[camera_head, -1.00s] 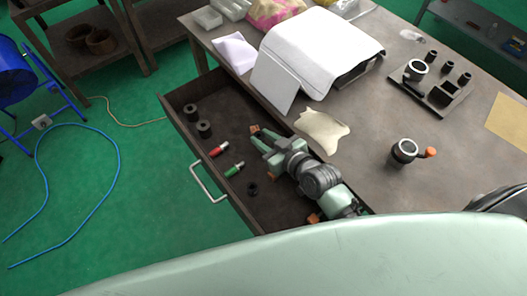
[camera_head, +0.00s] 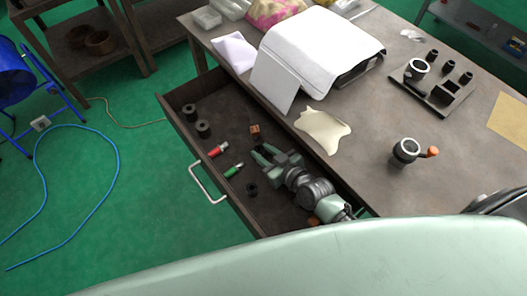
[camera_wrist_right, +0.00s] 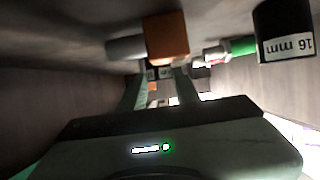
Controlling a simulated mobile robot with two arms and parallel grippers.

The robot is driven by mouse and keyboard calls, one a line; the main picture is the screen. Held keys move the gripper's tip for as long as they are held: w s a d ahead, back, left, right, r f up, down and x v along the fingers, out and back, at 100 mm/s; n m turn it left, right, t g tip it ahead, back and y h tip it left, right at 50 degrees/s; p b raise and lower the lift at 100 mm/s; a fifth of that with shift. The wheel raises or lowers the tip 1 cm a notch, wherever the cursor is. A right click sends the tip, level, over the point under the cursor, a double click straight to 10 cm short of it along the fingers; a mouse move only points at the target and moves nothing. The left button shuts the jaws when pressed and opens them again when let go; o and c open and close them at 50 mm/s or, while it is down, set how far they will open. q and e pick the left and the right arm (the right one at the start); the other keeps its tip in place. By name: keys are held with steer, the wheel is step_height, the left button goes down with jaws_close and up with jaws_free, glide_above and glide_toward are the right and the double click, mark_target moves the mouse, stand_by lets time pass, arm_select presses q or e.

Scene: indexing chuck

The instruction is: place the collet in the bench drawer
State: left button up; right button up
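The bench drawer (camera_head: 285,215) is pulled open. Inside lie dark ring-like collets: two at the far left (camera_head: 203,128) and one near the front (camera_head: 252,189). In the right wrist view a black collet (camera_wrist_right: 285,35) marked "16 mm" shows at the top right. My right gripper (camera_head: 261,153) is low inside the drawer with its fingers apart. Small dark, labelled pieces (camera_wrist_right: 152,73) show between the fingers in the wrist view; I cannot tell whether they are in the grip or farther back. A brown block (camera_head: 255,130) lies beyond the fingertips. My left gripper is not in view.
A red (camera_head: 217,150) and a green piece (camera_head: 234,171) lie in the drawer near its handle (camera_head: 207,185).

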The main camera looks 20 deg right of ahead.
steer(key=shift+o, duration=1.2)
steer(key=shift+r, duration=0.25)
steer(key=v, duration=0.6)
steer(key=shift+s+d, duration=0.15)
steer(key=shift+s, duration=0.05)
steer(key=shift+s+d+r, duration=0.2)
steer(key=shift+s, duration=0.25)
steer(key=shift+r, duration=0.1)
